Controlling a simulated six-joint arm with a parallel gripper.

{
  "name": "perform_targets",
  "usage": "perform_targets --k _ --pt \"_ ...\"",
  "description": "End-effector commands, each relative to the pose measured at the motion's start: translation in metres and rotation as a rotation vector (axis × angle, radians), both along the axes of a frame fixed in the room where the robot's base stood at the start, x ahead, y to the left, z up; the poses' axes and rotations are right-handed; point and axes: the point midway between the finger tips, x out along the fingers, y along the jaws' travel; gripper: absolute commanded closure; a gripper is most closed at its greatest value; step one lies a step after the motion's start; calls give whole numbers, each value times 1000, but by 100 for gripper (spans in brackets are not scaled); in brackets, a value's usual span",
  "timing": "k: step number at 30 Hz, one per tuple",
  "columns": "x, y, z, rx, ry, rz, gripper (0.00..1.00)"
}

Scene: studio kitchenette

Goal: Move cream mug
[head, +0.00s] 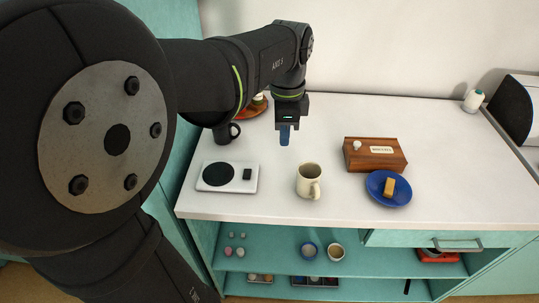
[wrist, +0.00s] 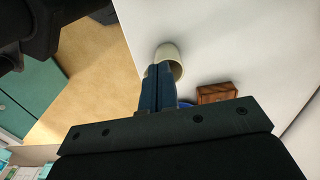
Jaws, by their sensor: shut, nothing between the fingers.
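The cream mug (head: 308,182) stands upright on the white counter near its front edge, with its handle toward the front right. In the wrist view the mug (wrist: 168,52) shows just beyond the fingertips, partly hidden by them. My gripper (head: 285,141) has blue fingers that are shut with nothing between them. It hangs above the counter, behind and a little left of the mug in the head view, apart from it. The blue fingers also show in the wrist view (wrist: 157,78).
A white scale-like plate (head: 242,177) lies left of the mug. A wooden box (head: 376,164) and a blue plate (head: 376,192) with a yellow block (head: 390,187) are to the right. The counter's back middle is clear.

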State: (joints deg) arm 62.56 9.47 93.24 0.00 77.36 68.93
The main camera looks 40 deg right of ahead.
Motion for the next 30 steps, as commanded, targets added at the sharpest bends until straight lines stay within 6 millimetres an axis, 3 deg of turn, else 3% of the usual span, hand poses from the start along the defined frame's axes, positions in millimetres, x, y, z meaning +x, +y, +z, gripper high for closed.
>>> perform_targets --k 3,6,11,23,30 --pt "4 14 -26 2 1 12 100" --pt "5 18 -36 0 0 14 100" --pt "5 19 -54 2 1 13 100" --pt "4 19 -137 3 2 13 100" --pt "-16 -7 -134 -2 -1 10 100"
